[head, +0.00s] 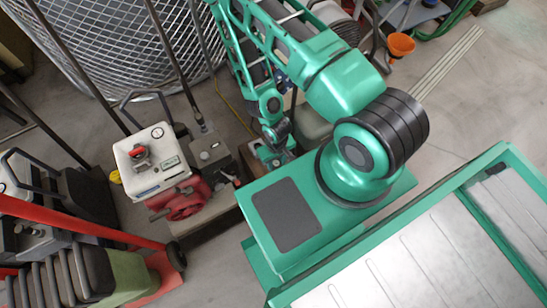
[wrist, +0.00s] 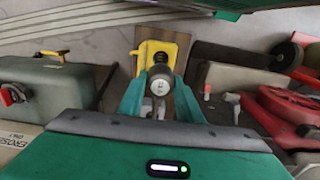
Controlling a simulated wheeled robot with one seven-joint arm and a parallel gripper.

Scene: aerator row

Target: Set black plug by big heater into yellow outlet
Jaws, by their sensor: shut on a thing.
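In the wrist view, my gripper (wrist: 160,88) has its two teal fingers closed on the black plug (wrist: 160,79). The plug shows as a dark round body with a pale grey end face. The yellow outlet (wrist: 145,49) is just beyond the plug, on a brown wooden board (wrist: 183,92). The plug overlaps the outlet's near part, and I cannot tell whether they touch. In the head view, my gripper (head: 279,150) reaches down beside the teal base, and the plug and outlet are not distinguishable there. I cannot pick out the big heater with certainty.
A grey-green case (wrist: 45,88) lies left of the outlet in the wrist view. Red machinery (wrist: 275,110) and a dark cylinder (wrist: 240,57) are on the right. In the head view, a white-topped red engine (head: 155,158) stands left of my gripper. Open floor (head: 470,110) lies to the right.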

